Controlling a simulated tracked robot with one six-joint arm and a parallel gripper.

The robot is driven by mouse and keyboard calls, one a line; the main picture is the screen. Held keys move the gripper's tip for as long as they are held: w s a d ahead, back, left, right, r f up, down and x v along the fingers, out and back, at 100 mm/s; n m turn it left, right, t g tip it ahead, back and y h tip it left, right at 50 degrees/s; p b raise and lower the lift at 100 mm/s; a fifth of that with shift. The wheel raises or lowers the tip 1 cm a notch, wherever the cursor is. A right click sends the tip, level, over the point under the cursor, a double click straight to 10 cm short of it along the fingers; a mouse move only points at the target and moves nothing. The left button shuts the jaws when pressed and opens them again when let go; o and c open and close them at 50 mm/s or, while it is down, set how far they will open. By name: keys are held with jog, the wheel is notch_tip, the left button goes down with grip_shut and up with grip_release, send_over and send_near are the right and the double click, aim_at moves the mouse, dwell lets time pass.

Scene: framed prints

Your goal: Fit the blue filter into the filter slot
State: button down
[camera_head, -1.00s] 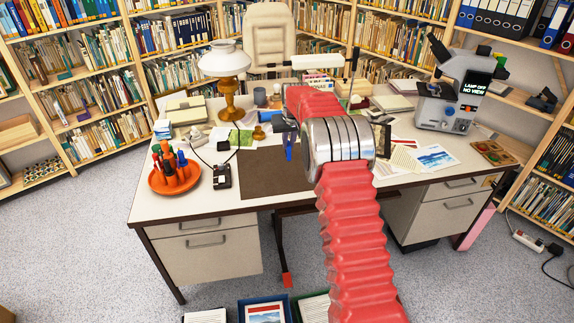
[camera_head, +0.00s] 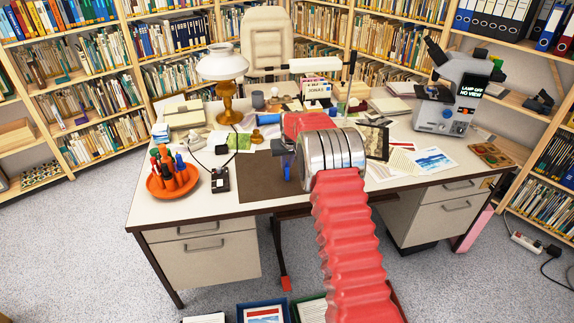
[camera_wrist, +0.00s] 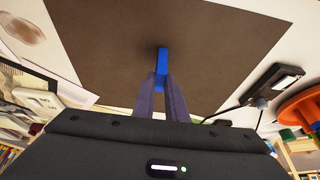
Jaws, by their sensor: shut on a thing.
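My gripper (camera_wrist: 163,80) is shut on the blue filter (camera_wrist: 162,62), a narrow blue piece sticking out past the dark fingertips in the wrist view. In the head view the blue filter (camera_head: 287,172) hangs below my gripper, over the brown desk mat; its exact height above the mat is hard to tell. A grey microscope (camera_head: 432,118) stands at the right back of the desk, its display reading "LAMP OFF NO VIEW". I cannot make out the filter slot. The filter is well apart from the microscope.
An orange tray (camera_head: 160,192) with coloured bottles and a small black device (camera_head: 220,181) stand on the left. A lamp (camera_head: 226,95) is behind. Papers (camera_head: 432,160) and a dark frame (camera_head: 376,141) lie right. The brown mat (camera_head: 258,178) is mostly clear.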

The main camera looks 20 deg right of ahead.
jog(key=shift+f, duration=0.35)
jog(key=shift+f, duration=0.2)
jog(key=c, duration=1.8)
grip_release()
jog(key=shift+r, duration=0.15)
jog(key=v, duration=1.2)
jog(key=shift+r, duration=0.15)
